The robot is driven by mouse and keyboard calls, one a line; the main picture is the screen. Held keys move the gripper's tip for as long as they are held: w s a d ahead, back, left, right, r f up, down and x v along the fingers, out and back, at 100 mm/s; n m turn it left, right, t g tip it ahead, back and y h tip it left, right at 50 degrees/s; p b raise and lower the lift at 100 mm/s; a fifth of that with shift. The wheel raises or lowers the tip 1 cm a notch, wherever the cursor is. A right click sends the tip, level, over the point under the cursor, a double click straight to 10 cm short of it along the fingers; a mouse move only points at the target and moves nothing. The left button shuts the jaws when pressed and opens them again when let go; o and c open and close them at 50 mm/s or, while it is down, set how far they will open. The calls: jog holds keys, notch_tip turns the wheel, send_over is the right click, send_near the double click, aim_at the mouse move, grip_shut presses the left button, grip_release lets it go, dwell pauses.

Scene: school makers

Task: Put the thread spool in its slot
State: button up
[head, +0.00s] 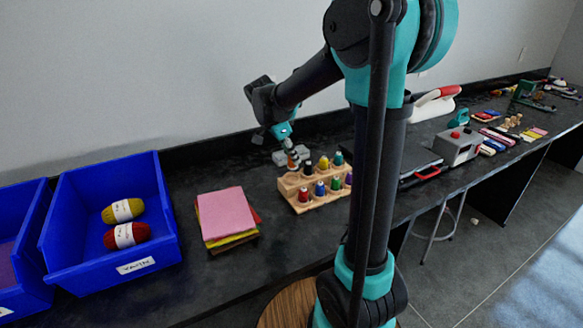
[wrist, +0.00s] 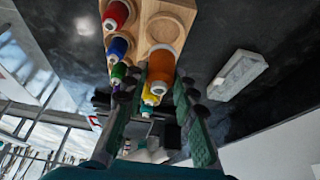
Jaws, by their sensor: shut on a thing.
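The orange thread spool (wrist: 160,70) with pale ends is between the fingers of my gripper (wrist: 163,98) in the wrist view. My gripper (head: 289,147) is shut on it. In the head view the spool (head: 293,161) shows small, at the back left end of the wooden rack (head: 302,208). The rack (wrist: 148,12) holds several colored spools, including red (wrist: 115,15), blue (wrist: 117,48) and green (wrist: 118,71). A bare round slot (wrist: 166,26) shows beside the held spool. I cannot tell whether the spool touches the rack.
A grey block (wrist: 238,75) lies on the dark bench behind the rack. Left of the rack are a stack of felt sheets (head: 226,214) and a blue bin (head: 75,230) with yarn. A grey machine (head: 458,146) stands to the right.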

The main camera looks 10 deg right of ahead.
aim_at(291, 166)
jog(key=shift+f, duration=2.4)
jog(key=shift+f, duration=0.25)
jog(key=o, duration=1)
jog(key=shift+a+r, duration=0.1)
jog(key=shift+r, duration=0.3)
jog(key=v, duration=1.1)
jog(key=s+d+f+n+t+y, duration=0.1)
jog(key=s+d+f+n, duration=0.1)
jog(key=s+f+n, duration=0.2)
jog(key=s+d+f+n+t+y, duration=0.1)
jog(key=s+d+f+n+y, duration=0.1)
jog(key=s+f+n, duration=0.3)
jog(key=s+d+f+n+y, duration=0.1)
jog(key=s+d+f+n, duration=0.3)
jog(key=s+f, duration=0.4)
jog(key=shift+s+d+f+n+t, duration=0.1)
jog(key=shift+s+n+t, duration=0.2)
jog(key=shift+s, duration=0.6)
jog(key=shift+s+d+f+n+t, duration=0.1)
jog(key=shift+s+n, duration=0.3)
jog(key=shift+s, duration=0.55)
